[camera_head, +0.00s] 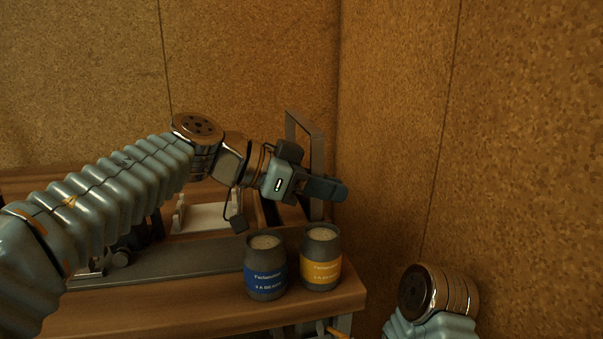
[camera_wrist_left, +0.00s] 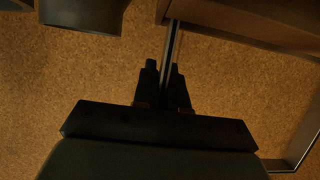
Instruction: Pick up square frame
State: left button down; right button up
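The square frame (camera_head: 303,122) is a grey, upright rectangular frame at the back right of the bench, near the wall corner. My left gripper (camera_head: 328,189) reaches across its right side and hides part of it. In the left wrist view, a thin upright bar of the frame (camera_wrist_left: 173,42) runs between the two dark fingers of my left gripper (camera_wrist_left: 164,82). The fingers are close together, shut on the bar. Another part of the frame shows at the lower right of that view. My right gripper is out of view; only part of my right arm shows at lower right.
A blue-labelled can (camera_head: 265,268) and a yellow-labelled can (camera_head: 321,260) stand side by side on the wooden bench (camera_head: 190,313), just in front of and below my left gripper. A white fixture (camera_head: 205,218) sits behind my left arm. Cork-like walls close the back and right.

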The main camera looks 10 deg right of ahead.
aim_at(317, 135)
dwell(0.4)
pick_arm(q)
jog(key=shift+r+p, duration=0.3)
jog(key=shift+r, duration=0.2)
notch_tip(317, 135, up, 9)
jog(key=p, duration=0.1)
jog(key=shift+p, duration=0.35)
dwell(0.4)
